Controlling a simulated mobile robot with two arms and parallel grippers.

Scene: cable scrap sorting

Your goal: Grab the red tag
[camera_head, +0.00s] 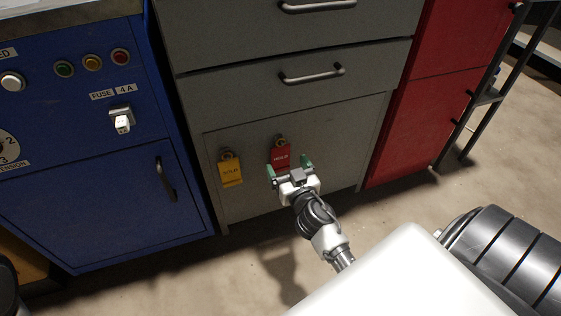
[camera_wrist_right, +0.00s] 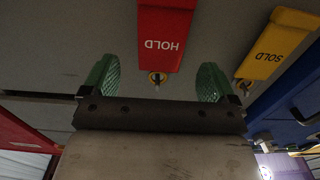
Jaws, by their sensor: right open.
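The red tag (camera_head: 279,156) hangs from a small hook on the grey cabinet's lower panel. In the right wrist view the red tag (camera_wrist_right: 168,30) reads HOLD upside down, with a brass-coloured fitting at its end. My right gripper (camera_head: 289,167) is open in front of the red tag's lower part, one green finger on either side. In the wrist view the gripper's green fingers (camera_wrist_right: 157,82) are spread and nothing is held between them. Whether they touch the tag cannot be told. My left gripper is not in view.
A yellow tag (camera_head: 231,172) hangs left of the red one; it reads SOLD in the wrist view (camera_wrist_right: 277,43). The blue control cabinet (camera_head: 100,215) stands left, the red cabinet (camera_head: 425,125) right. Drawer handles (camera_head: 312,74) stick out above. The floor in front shows open room.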

